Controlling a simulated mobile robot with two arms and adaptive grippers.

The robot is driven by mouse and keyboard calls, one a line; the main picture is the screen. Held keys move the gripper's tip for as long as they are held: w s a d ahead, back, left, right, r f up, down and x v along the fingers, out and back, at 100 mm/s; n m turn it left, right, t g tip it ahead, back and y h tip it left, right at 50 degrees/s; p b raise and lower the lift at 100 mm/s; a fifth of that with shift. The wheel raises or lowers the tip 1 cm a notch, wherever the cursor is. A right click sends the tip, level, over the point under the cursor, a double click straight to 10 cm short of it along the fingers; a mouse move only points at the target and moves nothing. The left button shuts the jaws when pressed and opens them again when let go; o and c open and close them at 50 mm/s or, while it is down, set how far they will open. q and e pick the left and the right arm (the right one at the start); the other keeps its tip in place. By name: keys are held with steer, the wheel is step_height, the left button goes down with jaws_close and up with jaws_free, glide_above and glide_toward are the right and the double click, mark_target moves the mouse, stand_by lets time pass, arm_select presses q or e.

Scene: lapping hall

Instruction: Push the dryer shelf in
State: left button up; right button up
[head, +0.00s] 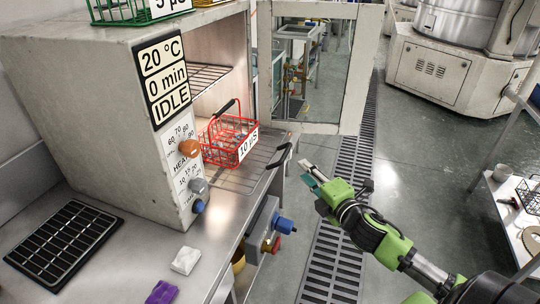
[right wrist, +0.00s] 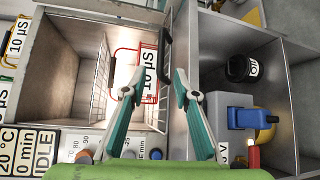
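The dryer (head: 95,110) stands at the left with its glass door (head: 312,70) swung open. Its lower wire shelf (head: 235,180) sticks out of the opening over the bench edge. A red wire basket (head: 219,150) labelled 10 µS sits on it; the basket also shows in the right wrist view (right wrist: 122,75). The shelf's dark front handle (head: 280,157) is just left of my right gripper (head: 308,175). In the right wrist view the open, empty gripper (right wrist: 155,87) has its fingertips short of the handle (right wrist: 166,40). My left gripper is out of view.
An upper rack (head: 208,76) is inside the dryer. A green basket (head: 125,10) is on top. A black grid tray (head: 62,240), white block (head: 186,260) and purple item (head: 161,293) lie on the bench. Blue and red valves (head: 285,225) project below. Grated floor lies to the right.

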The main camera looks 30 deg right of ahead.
mark_target(287, 150)
steer(key=w, duration=0.4)
steer(key=w+d+f, duration=0.1)
steer(key=w, duration=0.4)
steer(key=w+f, duration=0.1)
steer(key=w, duration=0.3)
steer(key=shift+w+d+p, duration=0.2)
steer(key=shift+d+p, duration=0.1)
steer(key=shift+p, duration=0.05)
jaws_close()
